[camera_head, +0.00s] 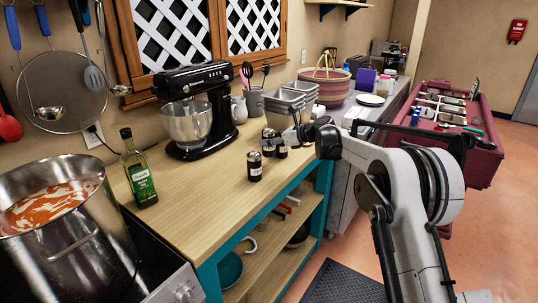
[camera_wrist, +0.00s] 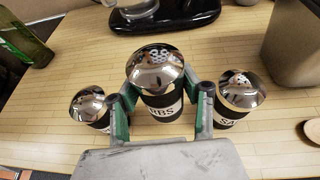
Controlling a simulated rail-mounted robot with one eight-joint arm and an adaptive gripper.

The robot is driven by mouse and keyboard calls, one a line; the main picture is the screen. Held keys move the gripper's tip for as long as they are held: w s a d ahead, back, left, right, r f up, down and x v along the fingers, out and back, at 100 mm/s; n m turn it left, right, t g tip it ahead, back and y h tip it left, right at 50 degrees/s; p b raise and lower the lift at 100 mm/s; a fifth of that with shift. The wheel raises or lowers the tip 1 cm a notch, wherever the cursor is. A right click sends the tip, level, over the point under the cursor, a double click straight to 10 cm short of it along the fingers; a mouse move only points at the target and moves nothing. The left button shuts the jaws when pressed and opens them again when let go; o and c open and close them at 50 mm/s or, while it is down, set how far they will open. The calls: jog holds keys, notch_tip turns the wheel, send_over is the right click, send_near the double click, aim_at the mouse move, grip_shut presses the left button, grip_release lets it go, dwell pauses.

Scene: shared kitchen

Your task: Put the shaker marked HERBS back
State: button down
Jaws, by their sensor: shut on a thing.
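My gripper (camera_wrist: 162,94) is shut on the middle shaker (camera_wrist: 155,68), with one green-padded finger on each side. This shaker has a shiny domed cap with holes and a dark body; its label shows "RBS", the start hidden by a finger. Its base is hidden, so I cannot tell whether it touches the counter. A second shaker (camera_wrist: 88,103) stands to the left, its label mostly hidden. A third shaker (camera_wrist: 241,90), label starting "SA", stands to the right. In the head view my gripper (camera_head: 297,136) is at the shaker group; the front shaker (camera_head: 254,167) stands apart.
The wooden counter (camera_head: 205,190) is clear in front of the shakers. A black stand mixer (camera_head: 196,100) is behind left, an olive oil bottle (camera_head: 138,170) farther left, and a large pot (camera_head: 65,240) on the stove. Grey metal bins (camera_head: 284,105) stand close behind the shakers.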

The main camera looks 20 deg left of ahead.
aim_at(270, 150)
jog(key=shift+f, duration=2.5)
jog(key=shift+f, duration=0.15)
jog(key=c, duration=1.1)
grip_release()
jog(key=shift+o, duration=0.2)
jog(key=shift+d+r, duration=0.3)
jog(key=v, duration=1.1)
jog(key=shift+d, duration=0.2)
